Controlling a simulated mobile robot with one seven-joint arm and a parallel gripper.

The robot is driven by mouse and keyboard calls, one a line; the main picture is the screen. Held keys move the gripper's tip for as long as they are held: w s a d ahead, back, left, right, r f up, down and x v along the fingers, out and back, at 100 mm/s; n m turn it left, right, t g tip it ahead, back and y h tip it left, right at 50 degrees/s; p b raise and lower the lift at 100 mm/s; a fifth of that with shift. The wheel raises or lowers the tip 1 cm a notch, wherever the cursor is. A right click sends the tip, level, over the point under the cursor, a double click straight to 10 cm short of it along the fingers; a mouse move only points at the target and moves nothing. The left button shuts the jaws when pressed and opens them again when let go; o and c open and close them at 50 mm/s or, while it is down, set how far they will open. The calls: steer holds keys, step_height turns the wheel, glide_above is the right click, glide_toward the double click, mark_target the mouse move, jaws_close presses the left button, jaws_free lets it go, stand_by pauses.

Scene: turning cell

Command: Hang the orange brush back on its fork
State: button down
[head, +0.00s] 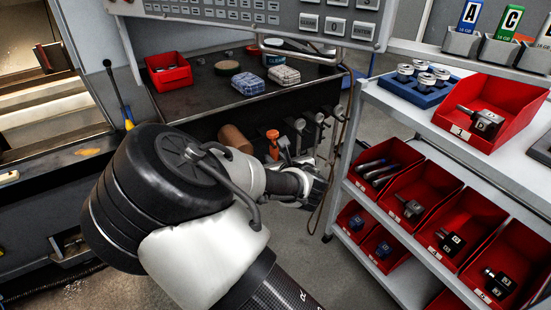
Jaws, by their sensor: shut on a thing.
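The orange brush (272,135) shows as an orange end just above my wrist, below the front edge of the dark bench. My gripper (314,183) is at the far end of my arm, low in front of the bench. It is shut on the brush, though my wrist hides most of the grip and the lower brush. Metal forks (300,124) stick out along the bench front, to the right of the orange end. I cannot tell which fork is the brush's own, or whether the brush touches one.
A brown cylinder (234,138) is left of the brush. A red bin (168,72) and wrapped blocks (285,75) sit on the bench top (205,98). A cable (343,120) hangs right of the forks. A shelf trolley (375,100) with red bins stands close on the right.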

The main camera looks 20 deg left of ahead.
steer(key=shift+f, duration=0.35)
